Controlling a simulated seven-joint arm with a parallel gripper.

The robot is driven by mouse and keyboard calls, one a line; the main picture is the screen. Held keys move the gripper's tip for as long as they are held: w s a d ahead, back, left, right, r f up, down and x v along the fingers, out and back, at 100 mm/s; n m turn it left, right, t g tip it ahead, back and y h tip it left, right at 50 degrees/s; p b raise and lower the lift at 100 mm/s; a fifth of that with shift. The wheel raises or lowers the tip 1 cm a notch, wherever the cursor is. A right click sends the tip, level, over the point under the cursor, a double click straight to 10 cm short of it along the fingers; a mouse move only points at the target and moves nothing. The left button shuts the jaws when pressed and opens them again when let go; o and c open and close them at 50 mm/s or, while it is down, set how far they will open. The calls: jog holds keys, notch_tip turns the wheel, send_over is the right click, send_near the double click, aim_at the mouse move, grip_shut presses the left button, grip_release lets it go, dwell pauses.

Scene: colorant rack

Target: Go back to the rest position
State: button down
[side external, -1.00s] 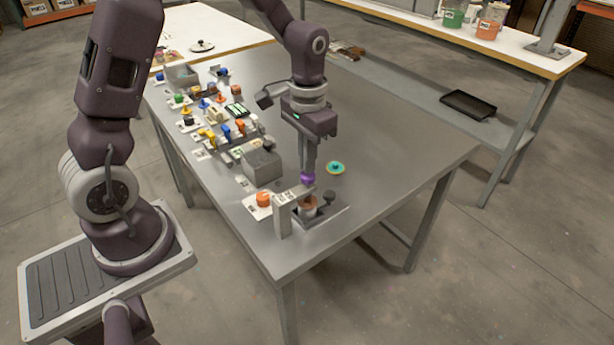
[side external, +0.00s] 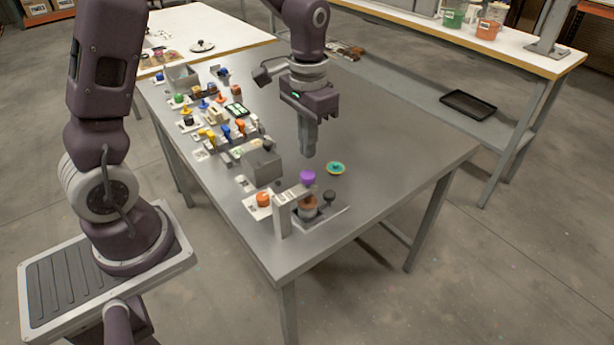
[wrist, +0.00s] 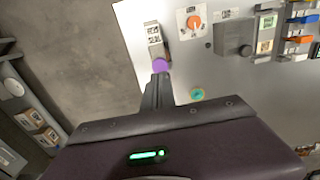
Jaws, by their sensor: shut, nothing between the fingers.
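My gripper (side external: 309,153) is shut and empty. It hangs above the metal table (side external: 400,150), a little above and apart from a purple knob (side external: 308,177). The purple knob sits at the top of a grey upright stand (side external: 284,214) near the table's front end. In the wrist view my gripper (wrist: 160,78) points toward the purple knob (wrist: 160,66), whose lower part the fingers overlap.
An orange knob (side external: 263,199) on a white plate and a grey block (side external: 262,168) stand left of the stand. A teal and yellow disc (side external: 336,168) lies to the right. Several coloured parts crowd the table's left side. The right side is clear.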

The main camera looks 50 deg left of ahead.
jog(key=s+d+r+t, duration=0.2)
jog(key=s+r, duration=0.4)
jog(key=s, duration=0.4)
jog(key=s+d+r+t, duration=0.2)
jog(key=s+r+t, duration=0.1)
jog(key=s+r, duration=0.4)
jog(key=s, duration=0.3)
jog(key=shift+t, duration=0.3)
